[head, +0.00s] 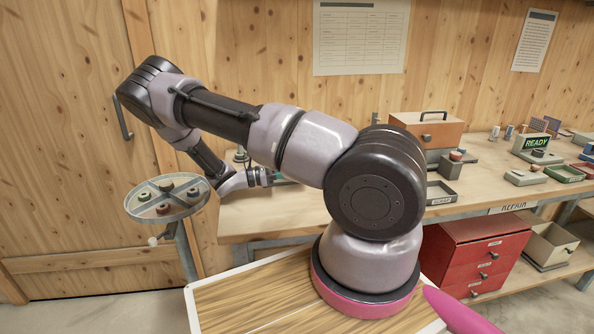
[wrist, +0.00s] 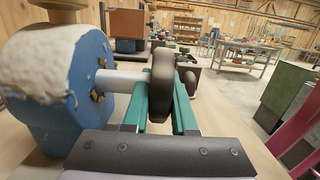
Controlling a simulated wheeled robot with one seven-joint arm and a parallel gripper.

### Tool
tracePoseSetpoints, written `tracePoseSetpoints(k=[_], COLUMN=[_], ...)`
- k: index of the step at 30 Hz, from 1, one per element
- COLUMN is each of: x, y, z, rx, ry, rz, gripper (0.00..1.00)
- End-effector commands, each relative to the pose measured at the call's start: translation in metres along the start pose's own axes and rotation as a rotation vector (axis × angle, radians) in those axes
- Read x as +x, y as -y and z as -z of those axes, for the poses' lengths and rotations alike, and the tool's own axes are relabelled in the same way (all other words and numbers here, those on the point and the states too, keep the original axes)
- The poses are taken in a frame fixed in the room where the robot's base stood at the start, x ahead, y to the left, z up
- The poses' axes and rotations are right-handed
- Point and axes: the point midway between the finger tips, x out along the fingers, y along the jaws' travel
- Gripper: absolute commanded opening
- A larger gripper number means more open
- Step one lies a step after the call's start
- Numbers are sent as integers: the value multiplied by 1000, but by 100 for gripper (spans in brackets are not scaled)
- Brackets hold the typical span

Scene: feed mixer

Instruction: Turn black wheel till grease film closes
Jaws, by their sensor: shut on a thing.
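The black wheel (wrist: 162,82) stands on edge at the centre of the wrist view. A pale shaft (wrist: 120,79) joins it to a blue housing (wrist: 47,110) on the left. White grease (wrist: 35,62) covers the housing's upper part with an uneven lower edge; its far side is out of sight. My gripper (wrist: 165,96) has green fingers on both sides of the wheel and is shut on it. In the head view my gripper (head: 266,177) is low over the left end of the bench, and my arm hides most of the wheel and housing.
The wooden bench (head: 300,213) runs to the right. An orange toolbox (head: 428,131), small trays and a READY sign (head: 536,142) stand on it. A round divided tray (head: 186,207) is left of the bench. Red drawers (head: 475,262) stand below.

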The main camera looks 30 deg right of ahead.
Motion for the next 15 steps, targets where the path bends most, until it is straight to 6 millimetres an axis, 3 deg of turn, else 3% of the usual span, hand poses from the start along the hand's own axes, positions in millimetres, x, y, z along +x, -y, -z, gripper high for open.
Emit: tracePoseSetpoints(k=[1,3,15], x=[0,0,0], y=[0,0,0], z=[1,1,-6], rx=[-2,-2,0], ry=[-2,-2,-2], rz=[-2,-1,0], gripper=[33,55,55])
